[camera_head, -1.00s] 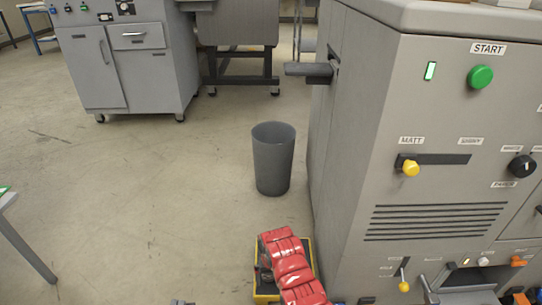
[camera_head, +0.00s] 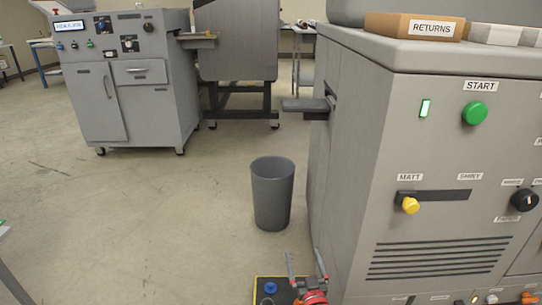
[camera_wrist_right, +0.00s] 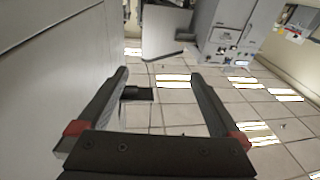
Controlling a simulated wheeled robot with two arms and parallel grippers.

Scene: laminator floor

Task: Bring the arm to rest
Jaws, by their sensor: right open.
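My right gripper (camera_head: 305,264) shows at the bottom of the head view, low beside the left side of the grey machine. Its two thin fingers stand apart and point up, with the red wrist below them. In the right wrist view the same gripper (camera_wrist_right: 159,75) is open, with nothing between its fingers. My left gripper is not in view.
The grey machine (camera_head: 345,165) fills the right, close to my right arm. A shelf (camera_head: 305,105) juts from its left side. A grey bin (camera_head: 272,195) stands on the floor ahead of the gripper. A grey cabinet (camera_head: 135,90) stands farther back.

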